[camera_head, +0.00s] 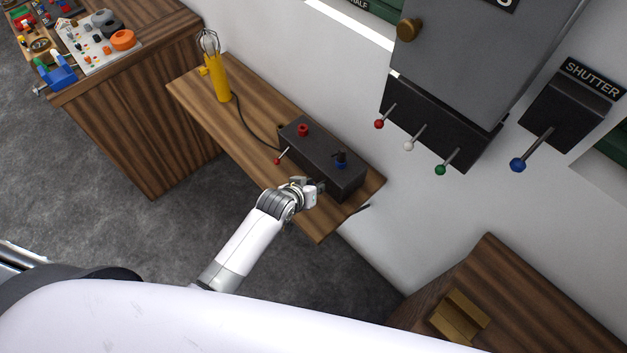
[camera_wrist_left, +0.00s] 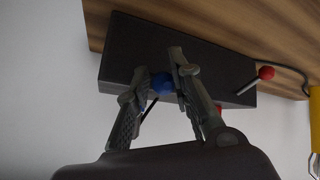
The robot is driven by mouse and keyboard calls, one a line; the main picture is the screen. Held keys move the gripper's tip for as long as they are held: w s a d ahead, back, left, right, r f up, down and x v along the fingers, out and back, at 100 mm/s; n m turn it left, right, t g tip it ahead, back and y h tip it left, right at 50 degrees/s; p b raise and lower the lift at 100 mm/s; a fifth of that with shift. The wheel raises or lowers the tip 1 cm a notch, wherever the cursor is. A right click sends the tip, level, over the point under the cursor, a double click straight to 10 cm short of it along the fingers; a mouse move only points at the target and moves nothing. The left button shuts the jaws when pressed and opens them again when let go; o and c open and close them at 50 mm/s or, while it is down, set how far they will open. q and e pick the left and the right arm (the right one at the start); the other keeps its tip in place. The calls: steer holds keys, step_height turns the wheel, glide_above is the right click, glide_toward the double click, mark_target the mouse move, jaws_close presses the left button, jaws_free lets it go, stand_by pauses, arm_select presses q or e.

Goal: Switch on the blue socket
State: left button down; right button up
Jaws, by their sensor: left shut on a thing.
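A dark box (camera_head: 314,152) sits on a wooden shelf, with a red socket (camera_head: 302,130) and a blue socket (camera_head: 341,158) on its top. A lever with a red knob (camera_head: 277,161) sticks out of its front on the left. My left gripper (camera_head: 318,187) is at the front right of the box, below the blue socket. In the left wrist view, my left gripper (camera_wrist_left: 165,85) is shut on a blue knob (camera_wrist_left: 162,83) in front of the box (camera_wrist_left: 150,48). The red knob (camera_wrist_left: 266,73) is apart from the fingers there. My right gripper does not show.
A yellow lamp (camera_head: 217,78) stands at the shelf's left end, its cable running to the box. Wall levers with red, white, green and blue knobs (camera_head: 440,169) are at the right. A cluttered wooden table (camera_head: 130,100) is at the upper left.

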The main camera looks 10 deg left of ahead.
arm_select(q)
steer(key=shift+a+g+y+p, duration=0.3)
steer(key=shift+p, duration=0.25)
steer(key=c, duration=1.5)
jaws_free()
steer(key=shift+a, duration=0.1)
steer(key=shift+w, duration=0.1)
steer(key=shift+r, duration=0.1)
steer(key=shift+s+d+r, duration=0.2)
steer(key=shift+s+r, duration=0.05)
steer(key=shift+r, duration=0.05)
steer(key=v, duration=1.1)
steer(key=shift+a, duration=0.25)
steer(key=shift+c, duration=0.3)
